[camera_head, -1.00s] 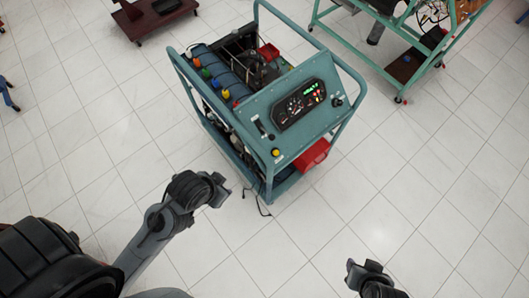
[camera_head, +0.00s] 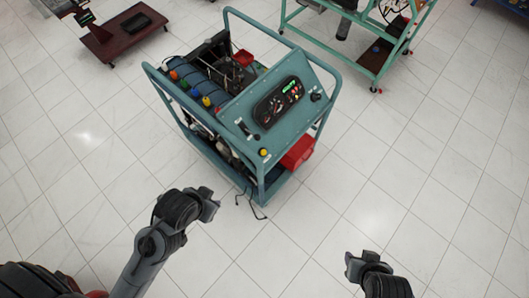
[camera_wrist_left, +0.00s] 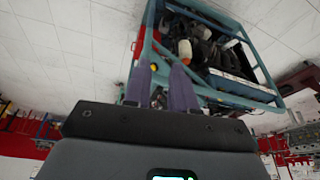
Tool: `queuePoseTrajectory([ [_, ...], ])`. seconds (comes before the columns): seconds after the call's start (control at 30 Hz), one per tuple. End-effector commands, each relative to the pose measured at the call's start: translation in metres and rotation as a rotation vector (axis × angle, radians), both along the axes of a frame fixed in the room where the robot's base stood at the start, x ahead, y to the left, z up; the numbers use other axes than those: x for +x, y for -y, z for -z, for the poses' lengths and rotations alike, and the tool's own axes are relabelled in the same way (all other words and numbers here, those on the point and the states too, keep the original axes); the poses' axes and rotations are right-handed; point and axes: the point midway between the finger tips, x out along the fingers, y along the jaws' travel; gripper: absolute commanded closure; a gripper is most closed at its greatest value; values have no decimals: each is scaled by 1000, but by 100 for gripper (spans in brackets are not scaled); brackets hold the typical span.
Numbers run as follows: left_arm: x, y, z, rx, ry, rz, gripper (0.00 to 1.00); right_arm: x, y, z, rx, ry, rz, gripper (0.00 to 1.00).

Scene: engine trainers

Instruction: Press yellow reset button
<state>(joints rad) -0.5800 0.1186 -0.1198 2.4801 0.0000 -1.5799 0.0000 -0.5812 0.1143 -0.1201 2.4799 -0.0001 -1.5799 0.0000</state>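The yellow button (camera_head: 263,152) sits at the lower front corner of the sloped teal control panel (camera_head: 238,122) on the engine trainer. In the left wrist view a small yellow spot (camera_wrist_left: 154,68) shows between the fingertips; I cannot be sure it is the button. My left gripper (camera_head: 212,204) is in front of and to the left of the trainer, apart from it. Its two fingers (camera_wrist_left: 160,72) are spread with nothing between them. My right gripper (camera_head: 360,264) is at the lower right, well away from the trainer, and looks open and empty.
The panel carries a gauge cluster (camera_head: 278,102) and a black knob (camera_head: 316,97). A teal tube frame (camera_head: 338,82) surrounds it. A red box (camera_head: 298,152) is low on its right side. A cable (camera_head: 252,207) lies on the floor. A dark red cart (camera_head: 122,40) and another teal stand (camera_head: 376,72) are behind. Tiled floor around is clear.

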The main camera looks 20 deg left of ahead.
Motion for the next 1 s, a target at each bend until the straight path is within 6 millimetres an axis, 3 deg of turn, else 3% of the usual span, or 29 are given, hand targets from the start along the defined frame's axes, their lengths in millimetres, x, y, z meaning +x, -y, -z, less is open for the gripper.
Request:
queuePoseTrajectory([
  [0.03,0,0,0,1,0,1,83,0,0,0,0,-1,0,62],
  [0.17,0,-1,0,4,0,2,100,0,0,0,0,-1,0,62],
  [1.0,0,1,0,-3,0,-2,100,0,2,0,-9,0,-5,62],
])
